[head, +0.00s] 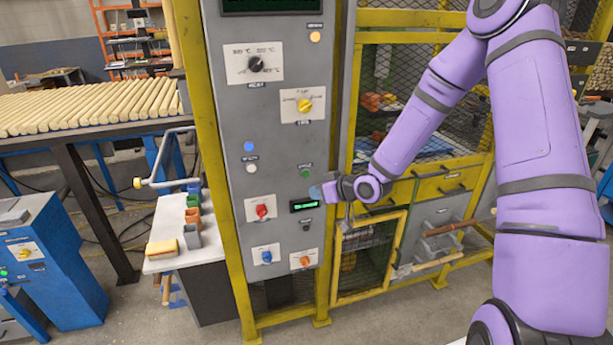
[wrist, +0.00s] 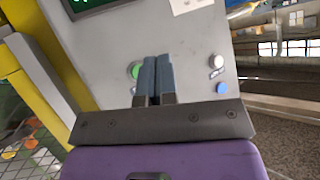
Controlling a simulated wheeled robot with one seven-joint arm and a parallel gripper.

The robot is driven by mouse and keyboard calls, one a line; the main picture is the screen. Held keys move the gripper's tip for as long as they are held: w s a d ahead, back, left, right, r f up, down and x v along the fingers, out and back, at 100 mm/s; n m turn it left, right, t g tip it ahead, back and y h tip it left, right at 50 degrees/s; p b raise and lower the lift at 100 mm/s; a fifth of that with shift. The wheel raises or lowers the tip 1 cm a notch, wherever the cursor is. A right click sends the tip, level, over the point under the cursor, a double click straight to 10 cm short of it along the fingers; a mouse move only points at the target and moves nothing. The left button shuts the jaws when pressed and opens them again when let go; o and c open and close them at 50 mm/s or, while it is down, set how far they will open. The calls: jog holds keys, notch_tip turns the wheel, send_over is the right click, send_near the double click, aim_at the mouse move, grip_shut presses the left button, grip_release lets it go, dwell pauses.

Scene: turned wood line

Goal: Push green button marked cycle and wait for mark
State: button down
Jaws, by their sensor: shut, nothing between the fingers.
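The green button (head: 305,174) sits on the grey control panel (head: 283,130), with a small label above it that looks like "CYCLE". In the wrist view the green button (wrist: 134,70) shows just left of my fingertips, partly covered by them. My gripper (head: 316,192) is shut and empty, with its fingers together, in front of the panel just below and right of the button in the head view. The shut fingers also show in the wrist view (wrist: 156,60). I cannot tell whether they touch the panel. A small green-lit display (head: 305,205) is just below.
A blue button (head: 249,147) and a white button (head: 251,168) lie left on the panel. A red knob (head: 262,211), a yellow knob (head: 304,105) and other knobs surround the area. A yellow-framed mesh guard (head: 368,256) stands to the right.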

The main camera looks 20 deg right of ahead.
jog(key=shift+w, duration=2.35)
jog(key=shift+w, duration=0.15)
jog(key=shift+w, duration=0.3)
jog(key=shift+w, duration=0.35)
dwell(0.9)
jog(key=shift+s, duration=0.8)
jog(key=s, duration=0.5)
dwell(0.6)
